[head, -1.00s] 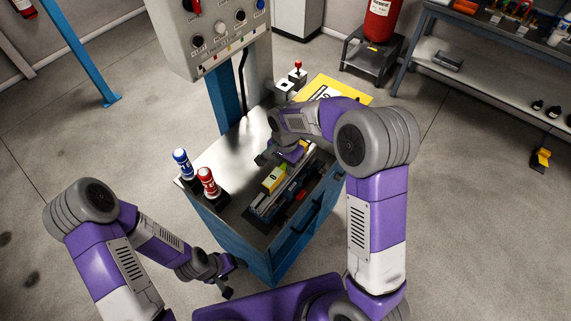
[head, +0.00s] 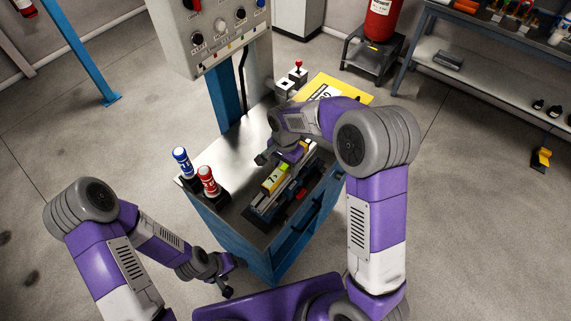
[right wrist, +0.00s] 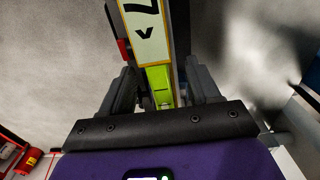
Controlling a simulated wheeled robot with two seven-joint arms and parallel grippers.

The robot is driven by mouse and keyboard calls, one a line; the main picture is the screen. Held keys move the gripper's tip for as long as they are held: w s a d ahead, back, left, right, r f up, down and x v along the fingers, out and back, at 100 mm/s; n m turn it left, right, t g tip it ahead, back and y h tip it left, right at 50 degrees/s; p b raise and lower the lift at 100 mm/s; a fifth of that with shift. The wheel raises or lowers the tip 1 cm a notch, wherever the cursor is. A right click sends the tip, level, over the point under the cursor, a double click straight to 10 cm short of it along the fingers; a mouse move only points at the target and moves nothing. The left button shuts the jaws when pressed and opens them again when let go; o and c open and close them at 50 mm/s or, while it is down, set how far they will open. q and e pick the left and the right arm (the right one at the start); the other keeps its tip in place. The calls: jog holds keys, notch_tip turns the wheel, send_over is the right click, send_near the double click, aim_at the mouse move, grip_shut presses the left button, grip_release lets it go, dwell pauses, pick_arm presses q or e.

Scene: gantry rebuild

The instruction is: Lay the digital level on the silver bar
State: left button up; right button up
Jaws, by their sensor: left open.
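The digital level (head: 270,182) is a yellow bar with a white display face and a green part; it lies along the grey and black rail assembly on the cart. It also shows in the right wrist view (right wrist: 148,38), where the display reads like a 7 with an arrow. My right gripper (right wrist: 162,92) is over its green part, one finger on each side with small dark gaps. A grey strip (right wrist: 182,35) runs beside the level and may be the silver bar; most of it is hidden. My left gripper (head: 235,278) is open and empty, low beside the cart.
The cart top (head: 238,150) carries a blue bottle (head: 182,162) and a red bottle (head: 208,183) at its left, a yellow sign (head: 345,88) and a small joystick box (head: 298,75) at the back. A control panel (head: 215,38) stands behind.

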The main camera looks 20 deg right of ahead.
notch_tip(320, 180, up, 8)
jog(key=shift+f, duration=0.25)
dwell(0.9)
